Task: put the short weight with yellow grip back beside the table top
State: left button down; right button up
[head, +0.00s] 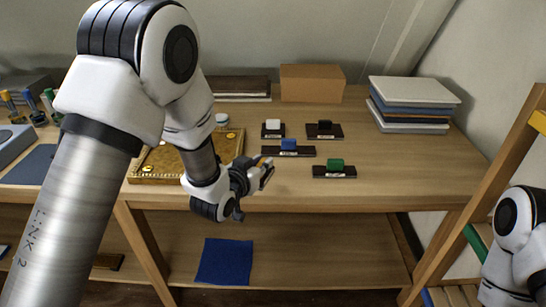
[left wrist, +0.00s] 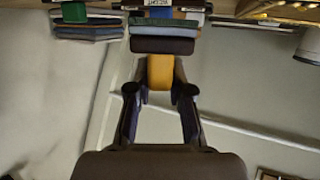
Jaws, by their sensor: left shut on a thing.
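The short weight with the yellow grip (left wrist: 160,73) shows in the left wrist view between my left fingers, with a dark block (left wrist: 163,46) just beyond the grip. My left gripper (left wrist: 158,96) is shut on the yellow grip. In the head view my left gripper (head: 262,177) is near the front edge of the wooden table top (head: 410,165), in front of the blue-gripped weight. The held weight is mostly hidden there. My right arm shows at the right edge of the head view, but its gripper is out of sight.
Weights with a blue grip (head: 288,144), a green grip (head: 335,165), a white grip (head: 273,124) and a black grip (head: 325,125) stand on the table. A gold-dotted tray (head: 155,165) is left. Books (head: 412,100) and a cardboard box (head: 312,83) stand behind.

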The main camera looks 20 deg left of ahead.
pick_arm(q)
jog(key=x, duration=0.5)
jog(key=r+p+x, duration=0.1)
jog(key=x, duration=0.2)
jog(key=shift+w+a, duration=0.3)
jog(key=shift+w, duration=0.15)
notch_tip(320, 180, down, 3)
jog(key=shift+f, duration=0.2)
jog(key=shift+s+f, duration=0.1)
jog(key=shift+f, duration=0.05)
jog(key=c, duration=1.1)
grip_release()
jog(key=shift+o, duration=0.2)
